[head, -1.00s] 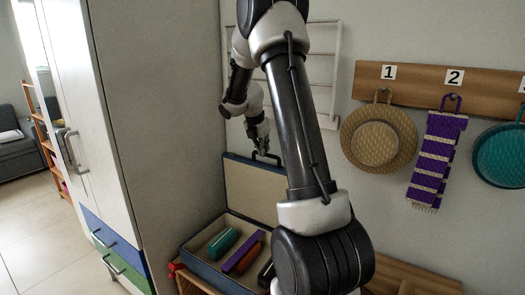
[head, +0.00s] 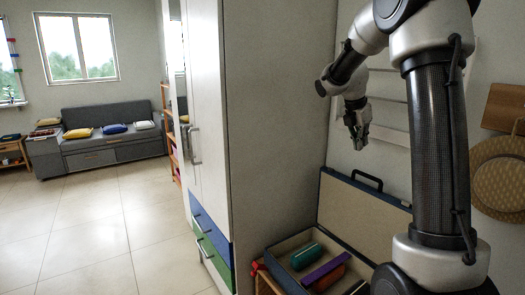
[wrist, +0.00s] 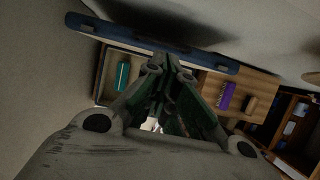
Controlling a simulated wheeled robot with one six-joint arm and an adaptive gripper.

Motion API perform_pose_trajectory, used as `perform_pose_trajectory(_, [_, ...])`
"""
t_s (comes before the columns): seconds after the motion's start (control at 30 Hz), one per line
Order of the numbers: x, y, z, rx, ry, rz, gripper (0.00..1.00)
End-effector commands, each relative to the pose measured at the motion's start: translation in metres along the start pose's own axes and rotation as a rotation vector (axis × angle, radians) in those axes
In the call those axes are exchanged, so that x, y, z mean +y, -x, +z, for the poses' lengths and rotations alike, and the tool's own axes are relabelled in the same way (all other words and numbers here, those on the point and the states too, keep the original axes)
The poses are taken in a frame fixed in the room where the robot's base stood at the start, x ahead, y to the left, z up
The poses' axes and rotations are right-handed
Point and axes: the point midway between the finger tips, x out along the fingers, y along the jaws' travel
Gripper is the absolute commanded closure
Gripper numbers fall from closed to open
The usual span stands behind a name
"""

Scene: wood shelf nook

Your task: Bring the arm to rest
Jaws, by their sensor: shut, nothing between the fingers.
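My gripper (head: 357,138) hangs fingers down in the head view, above and behind the open case, near the back wall. Its fingers are shut with nothing between them. In the wrist view the gripper (wrist: 158,65) points toward the case, apart from it. My arm is raised and bent, with its large dark link filling the right side of the head view.
A straw hat (head: 500,178) hangs at right. Open floor (head: 90,225) and a sofa (head: 110,135) lie left.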

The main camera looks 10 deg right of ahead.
Motion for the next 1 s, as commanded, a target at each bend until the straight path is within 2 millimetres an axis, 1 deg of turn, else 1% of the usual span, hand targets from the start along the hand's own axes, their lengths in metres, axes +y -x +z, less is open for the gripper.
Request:
perform_pose_trajectory(0.07, [0.0,0.0,0.0,0.0,-0.036,0.0,1.0])
perform_pose_trajectory(0.13, [0.0,0.0,0.0,0.001,-0.123,-0.002,1.0])
perform_pose_trajectory(0.2, [-0.002,-0.002,-0.004,0.013,-0.273,-0.008,1.0])
perform_pose_trajectory(0.27, [-0.011,-0.011,-0.017,0.038,-0.435,-0.035,1.0])
perform_pose_trajectory(0.3, [-0.019,-0.018,-0.028,0.058,-0.555,-0.063,1.0])
perform_pose_trajectory(0.33, [-0.027,-0.02,-0.037,0.071,-0.649,-0.081,1.0])
perform_pose_trajectory(0.37, [-0.036,-0.019,-0.045,0.082,-0.745,-0.096,1.0])
perform_pose_trajectory(0.43, [-0.058,-0.011,-0.066,0.107,-0.973,-0.126,1.0])
perform_pose_trajectory(0.47, [-0.069,-0.005,-0.076,0.118,-1.072,-0.138,1.0])
perform_pose_trajectory(0.5, [-0.084,0.004,-0.091,0.133,-1.207,-0.153,1.0])
perform_pose_trajectory(0.57, [-0.109,0.02,-0.115,0.16,-1.407,-0.173,1.0])
perform_pose_trajectory(0.6, [-0.124,0.03,-0.13,0.178,-1.524,-0.184,1.0])
perform_pose_trajectory(0.67, [-0.147,0.044,-0.151,0.209,-1.679,-0.197,1.0])
perform_pose_trajectory(0.7, [-0.162,0.052,-0.165,0.232,-1.765,-0.203,1.0])
perform_pose_trajectory(0.8, [-0.196,0.069,-0.197,0.297,-1.925,-0.205,1.0])
perform_pose_trajectory(0.83, [-0.205,0.072,-0.205,0.318,-1.953,-0.202,1.0])
perform_pose_trajectory(0.9, [-0.223,0.08,-0.221,0.367,-1.982,-0.18,1.0])
perform_pose_trajectory(1.0, [-0.239,0.089,-0.235,0.429,-1.974,-0.127,1.0])
